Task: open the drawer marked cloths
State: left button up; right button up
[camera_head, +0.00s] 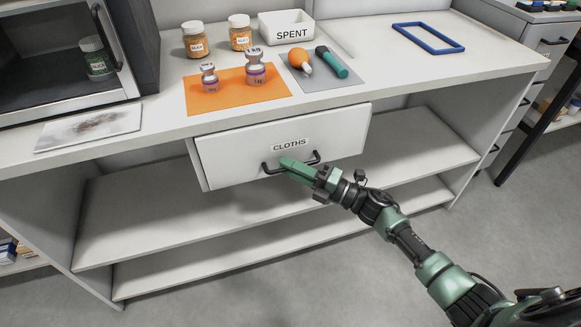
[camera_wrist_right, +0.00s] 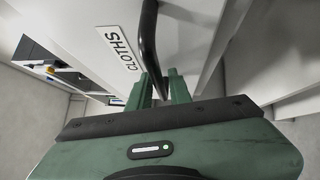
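The white drawer (camera_head: 235,160) marked CLOTHS hangs under the worktop, its front just below the table edge. I see no opening into it from above. Its label (camera_head: 290,145) sits above a dark bar handle (camera_head: 271,170); in the right wrist view the label (camera_wrist_right: 123,48) and handle (camera_wrist_right: 149,35) show close up. My right gripper (camera_head: 288,164) is at the middle of the handle. In the right wrist view its green fingers (camera_wrist_right: 161,88) stand close on both sides of the bar, shut on it. My left gripper is not in view.
On the worktop (camera_head: 390,75) are an orange mat (camera_head: 205,105) with two weights, two jars, a SPENT bin (camera_head: 287,28), a grey mat with tools and a blue frame (camera_head: 428,38). Open shelves (camera_head: 150,215) lie below the drawer. The floor in front is clear.

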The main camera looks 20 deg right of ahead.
grip_shut()
dwell(1.4)
